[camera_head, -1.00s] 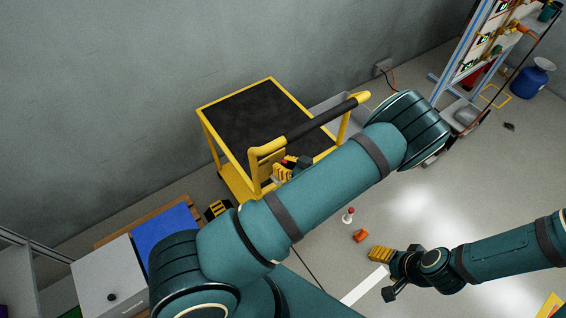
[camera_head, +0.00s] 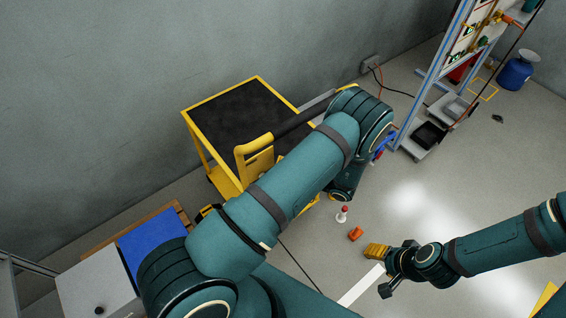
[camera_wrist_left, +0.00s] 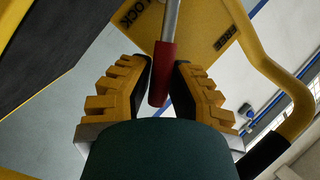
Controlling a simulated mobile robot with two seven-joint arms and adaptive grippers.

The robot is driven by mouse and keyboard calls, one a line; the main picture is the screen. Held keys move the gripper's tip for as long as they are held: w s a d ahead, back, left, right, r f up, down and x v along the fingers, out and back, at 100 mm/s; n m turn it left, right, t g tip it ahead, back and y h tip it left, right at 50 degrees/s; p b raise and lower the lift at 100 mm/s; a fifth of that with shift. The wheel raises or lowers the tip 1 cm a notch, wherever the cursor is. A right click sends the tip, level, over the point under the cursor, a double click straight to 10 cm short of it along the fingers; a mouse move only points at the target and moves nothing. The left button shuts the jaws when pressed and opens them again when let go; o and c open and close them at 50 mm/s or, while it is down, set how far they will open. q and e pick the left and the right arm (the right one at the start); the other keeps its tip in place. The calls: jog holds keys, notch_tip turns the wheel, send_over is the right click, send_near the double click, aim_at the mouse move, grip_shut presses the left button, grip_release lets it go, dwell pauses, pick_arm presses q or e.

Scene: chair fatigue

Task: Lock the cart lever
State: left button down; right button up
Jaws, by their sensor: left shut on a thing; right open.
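The yellow cart (camera_head: 218,93) with a black deck stands by the wall in the head view. My left arm covers its near right part. The lever shows in the left wrist view as a metal rod with a red grip (camera_wrist_left: 162,73). It runs in front of a yellow plate (camera_wrist_left: 200,35), between the words LOCK and FREE. My left gripper (camera_wrist_left: 161,85) has its yellow ridged fingers on both sides of the red grip and is shut on it. The left gripper is hidden in the head view. My right gripper (camera_head: 381,270) is open and empty above the floor.
A small red-and-white item (camera_head: 342,214) and an orange item (camera_head: 355,234) are on the floor near my right gripper. A white cabinet (camera_head: 95,285) and a blue-topped surface (camera_head: 152,240) are at lower left. A rack (camera_head: 440,80) stands at upper right. The right floor is mostly clear.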

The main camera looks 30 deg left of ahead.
pick_arm(q)
jog(key=shift+s+f, duration=0.1)
jog(key=shift+f, duration=0.05)
dwell(0.3)
jog(key=c, duration=0.8)
grip_release()
jog(key=shift+c, duration=0.2)
jog(key=d, duration=1.2)
jog(key=shift+w+r, duration=0.2)
jog(key=shift+r, duration=0.15)
